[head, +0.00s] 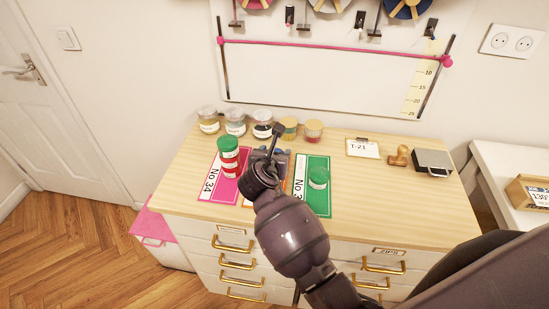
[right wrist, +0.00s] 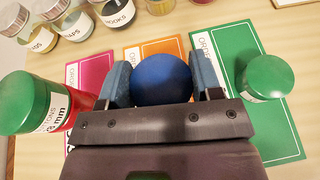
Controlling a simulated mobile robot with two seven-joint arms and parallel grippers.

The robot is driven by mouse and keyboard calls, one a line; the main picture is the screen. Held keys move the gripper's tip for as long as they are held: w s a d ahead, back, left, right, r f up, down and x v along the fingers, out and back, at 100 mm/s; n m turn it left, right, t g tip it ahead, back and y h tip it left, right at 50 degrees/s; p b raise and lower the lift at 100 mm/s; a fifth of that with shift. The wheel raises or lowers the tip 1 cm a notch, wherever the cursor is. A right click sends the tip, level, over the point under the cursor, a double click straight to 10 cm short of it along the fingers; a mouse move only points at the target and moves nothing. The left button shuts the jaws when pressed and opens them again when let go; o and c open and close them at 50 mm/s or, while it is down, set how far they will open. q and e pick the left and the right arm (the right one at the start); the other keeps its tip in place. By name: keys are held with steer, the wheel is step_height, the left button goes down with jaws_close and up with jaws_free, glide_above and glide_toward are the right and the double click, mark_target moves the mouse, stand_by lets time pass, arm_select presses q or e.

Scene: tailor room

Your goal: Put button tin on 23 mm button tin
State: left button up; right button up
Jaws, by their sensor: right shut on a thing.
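My right gripper (right wrist: 162,82) is shut on a round blue tin (right wrist: 161,78), which sits between its two fingers. In the head view the right gripper (head: 271,155) is over the orange card in the middle and mostly hides the tin. My left gripper is not in view.
The pink card (head: 218,190), orange card (right wrist: 163,53) and green card (head: 313,204) lie on the wooden cabinet top. Several jars (head: 235,121) line the back edge. A T-21 card (head: 362,148), a wooden stamp (head: 399,156) and a dark box (head: 433,161) are at the right.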

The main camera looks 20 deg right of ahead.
steer(key=shift+f, duration=0.5)
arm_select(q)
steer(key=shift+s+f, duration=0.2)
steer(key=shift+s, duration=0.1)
arm_select(e)
steer(key=o, duration=1)
steer(key=shift+f, duration=0.1)
steer(key=shift+c, duration=0.2)
